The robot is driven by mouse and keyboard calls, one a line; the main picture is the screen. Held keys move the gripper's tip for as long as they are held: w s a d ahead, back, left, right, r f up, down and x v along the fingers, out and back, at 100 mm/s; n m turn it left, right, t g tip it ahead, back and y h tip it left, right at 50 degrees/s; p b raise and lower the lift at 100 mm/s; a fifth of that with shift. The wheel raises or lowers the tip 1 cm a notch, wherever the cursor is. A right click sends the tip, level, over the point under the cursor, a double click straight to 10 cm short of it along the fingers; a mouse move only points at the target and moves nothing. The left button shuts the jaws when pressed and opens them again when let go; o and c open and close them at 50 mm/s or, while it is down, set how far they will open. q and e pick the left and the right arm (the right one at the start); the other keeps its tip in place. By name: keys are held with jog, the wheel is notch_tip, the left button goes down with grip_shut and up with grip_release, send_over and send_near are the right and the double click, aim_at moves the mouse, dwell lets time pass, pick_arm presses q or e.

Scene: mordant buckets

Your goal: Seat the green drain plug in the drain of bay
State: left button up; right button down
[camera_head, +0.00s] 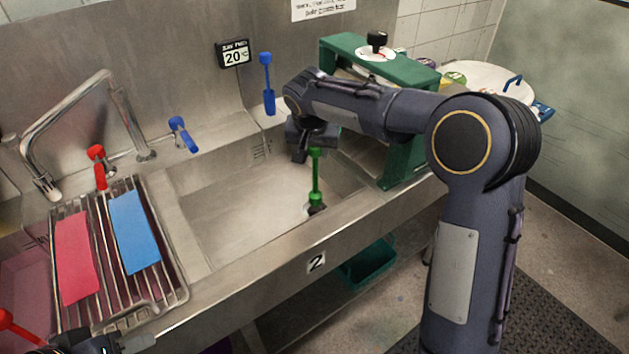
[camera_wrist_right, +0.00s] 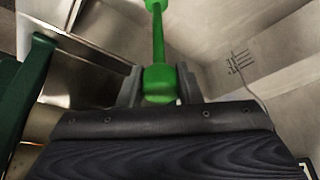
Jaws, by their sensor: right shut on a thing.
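The green drain plug (camera_head: 316,178) has a thick green grip, a thin stem and a dark foot. My right gripper (camera_head: 312,150) is shut on its grip, which also shows between the two fingers in the right wrist view (camera_wrist_right: 158,84). The plug hangs roughly upright in the right part of the steel basin (camera_head: 235,212) labelled 2, its foot close to the front wall. I cannot tell if the foot touches the basin floor, and I cannot make out the drain. My left gripper (camera_head: 112,343) is only partly in view at the lower left edge; its jaws are unclear.
A rack (camera_head: 178,292) with a red and a blue cloth strip lies left of the basin. A tall faucet (camera_head: 115,95), a red tap and a blue tap stand behind. A blue plug-like tool (camera_head: 267,85) is at the back wall. A green frame (camera_head: 408,150) stands close right of my right gripper.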

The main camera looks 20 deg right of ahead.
aim_at(314, 164)
jog(key=shift+f, duration=2.75)
jog(key=shift+f, duration=0.25)
jog(key=c, duration=1)
grip_release()
jog(key=shift+r, duration=0.1)
jog(key=shift+c, duration=0.2)
jog(key=shift+r, duration=0.4)
jog(key=v, duration=1.1)
jog(key=shift+s+r, duration=0.25)
jog(key=shift+s, duration=0.05)
